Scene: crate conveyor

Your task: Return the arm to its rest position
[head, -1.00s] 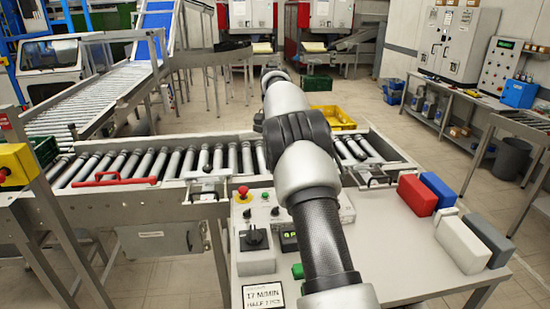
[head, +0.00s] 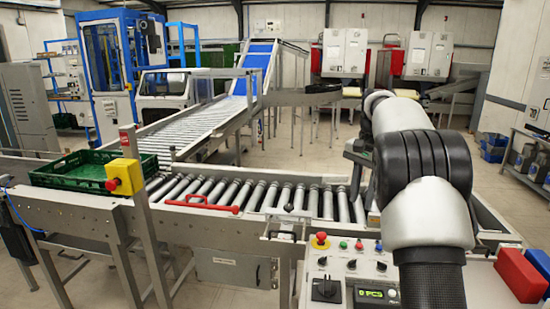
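My arm rises from the lower right of the head view and reaches out over the roller conveyor (head: 255,196). Its grey and black links fill much of the right side. A dark part at the far end of the arm, probably my gripper (head: 357,158), shows only partly beside the black joint, above the rollers. The fingers are too small and too hidden to tell whether they are open or shut. I see nothing clearly held.
A green crate (head: 62,182) sits at the conveyor's left end, by a yellow emergency-stop box (head: 124,174). A control panel (head: 347,268) and a red block (head: 521,277) are near my arm. A sloping conveyor (head: 190,130) stands behind.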

